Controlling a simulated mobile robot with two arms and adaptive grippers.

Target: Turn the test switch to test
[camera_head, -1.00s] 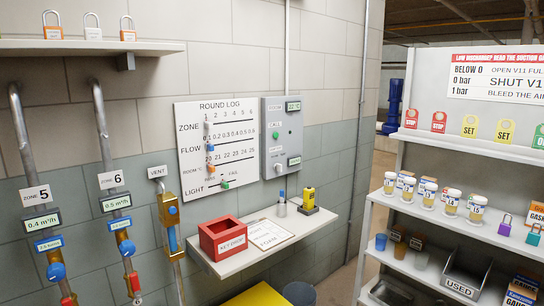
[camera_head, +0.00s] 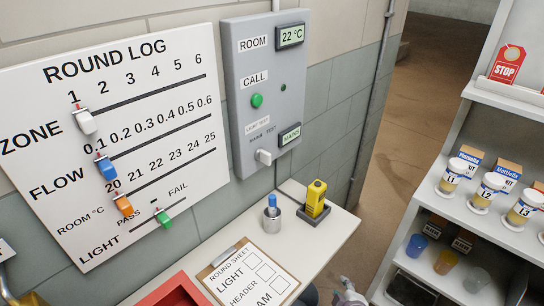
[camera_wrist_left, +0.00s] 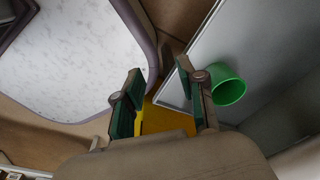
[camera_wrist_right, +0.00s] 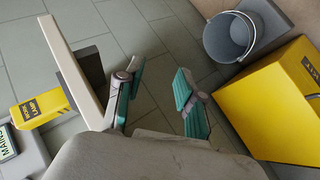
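The grey wall panel (camera_head: 266,90) fills the upper middle of the head view. Its test switch (camera_head: 263,156) is a small white knob low on the panel, under small labels that include the word TEST. A green display (camera_head: 290,134) beside it reads MAINS. My right gripper (camera_head: 347,292) shows only partly at the bottom edge of the head view, in front of the shelf and well below the switch. In the right wrist view its fingers (camera_wrist_right: 160,98) are apart and empty. My left gripper (camera_wrist_left: 160,98) is open and empty in the left wrist view and outside the head view.
Below the panel, the wall shelf (camera_head: 327,245) bears a yellow lamp (camera_head: 315,198), a cup with a blue-topped item (camera_head: 272,213), a clipboard (camera_head: 249,277) and a red box (camera_head: 172,294). The ROUND LOG board (camera_head: 110,130) hangs left. A stocked rack (camera_head: 465,215) stands right.

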